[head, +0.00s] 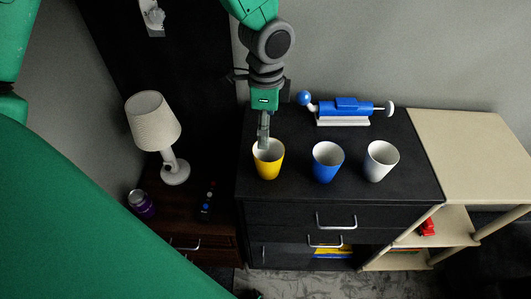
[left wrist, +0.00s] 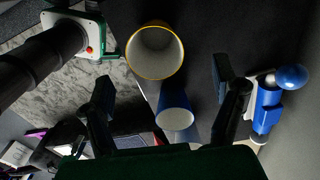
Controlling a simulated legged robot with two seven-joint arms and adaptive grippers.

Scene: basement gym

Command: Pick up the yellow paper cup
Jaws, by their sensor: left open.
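The yellow paper cup (head: 269,168) stands upright on the black cabinet top, leftmost of three cups. It is white inside, and its yellow-rimmed opening shows in the left wrist view (left wrist: 155,52). My left gripper (head: 264,138) reaches down from above, its tip overlapping the cup's rim in the head view. In the left wrist view its two fingers (left wrist: 163,84) are spread wide. The cup's opening appears between and slightly beyond the fingertips. I cannot tell whether they touch it. My right gripper is not in view.
A white lamp (head: 155,125) and purple can (head: 141,204) stand at left. A beige shelf (head: 475,150) adjoins at right.

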